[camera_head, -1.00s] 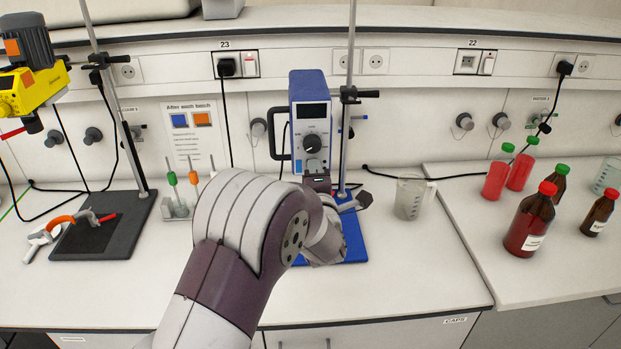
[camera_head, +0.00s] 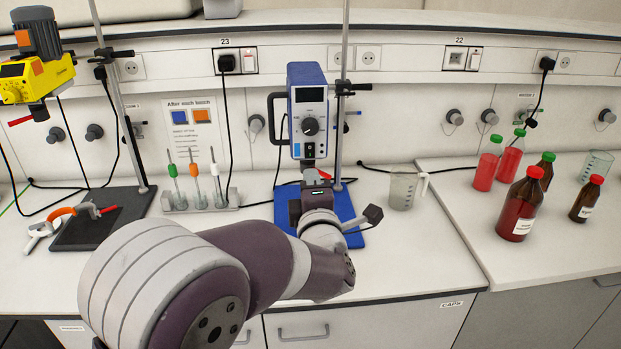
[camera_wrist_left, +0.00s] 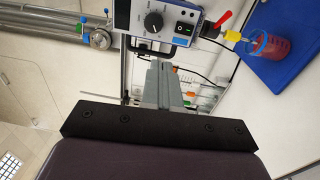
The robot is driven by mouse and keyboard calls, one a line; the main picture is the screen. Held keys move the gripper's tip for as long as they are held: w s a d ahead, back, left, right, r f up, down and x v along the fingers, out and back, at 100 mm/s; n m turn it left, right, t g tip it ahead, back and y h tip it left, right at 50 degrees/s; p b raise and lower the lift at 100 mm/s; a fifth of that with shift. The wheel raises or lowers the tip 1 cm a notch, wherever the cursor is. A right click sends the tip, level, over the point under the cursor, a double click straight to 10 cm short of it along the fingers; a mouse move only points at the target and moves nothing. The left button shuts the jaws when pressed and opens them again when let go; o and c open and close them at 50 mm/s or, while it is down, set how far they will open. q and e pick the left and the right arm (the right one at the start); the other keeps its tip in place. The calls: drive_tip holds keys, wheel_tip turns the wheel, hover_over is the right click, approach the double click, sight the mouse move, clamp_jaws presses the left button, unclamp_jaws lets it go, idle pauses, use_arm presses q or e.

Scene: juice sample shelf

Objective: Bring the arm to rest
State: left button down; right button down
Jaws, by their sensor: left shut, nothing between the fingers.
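My left arm comes in low from the left in the head view. Its gripper (camera_head: 311,180) points away from me, in front of the blue-and-white overhead stirrer (camera_head: 308,110) and above its blue base plate (camera_head: 350,236). In the left wrist view the gripper's grey fingers (camera_wrist_left: 162,72) are together with nothing between them. The stirrer's knob and green switch show ahead of the fingertips there (camera_wrist_left: 165,20). A beaker with red liquid (camera_wrist_left: 270,46) stands on the blue plate in the wrist view; my gripper is apart from it. My right gripper is not in view.
An empty beaker (camera_head: 403,188) stands right of the stand. A rack of colored-handled tools (camera_head: 200,201) and a second stand (camera_head: 90,222) are at left. The front bench right of my arm is clear.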

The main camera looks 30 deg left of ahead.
use_arm(q)
drive_tip(key=s+d+f+m+g+h, duration=0.1)
drive_tip(key=d+f+m+g+h, duration=0.3)
drive_tip(key=f+m, duration=0.3)
drive_tip(key=s+d+f+m+g+h, duration=0.1)
drive_tip(key=d+f+m+h, duration=0.45)
drive_tip(key=m, duration=0.25)
drive_tip(key=s+a+f+m+g, duration=0.1)
drive_tip(key=s+f+m+g, duration=0.4)
drive_tip(key=s, duration=0.3)
drive_tip(key=s+a+f+m+g, duration=0.1)
drive_tip(key=s+f+m+g, duration=0.3)
drive_tip(key=s, duration=0.4)
drive_tip(key=shift+f+m+g, duration=0.4)
drive_tip(key=shift+f, duration=0.1)
drive_tip(key=shift+s, duration=0.15)
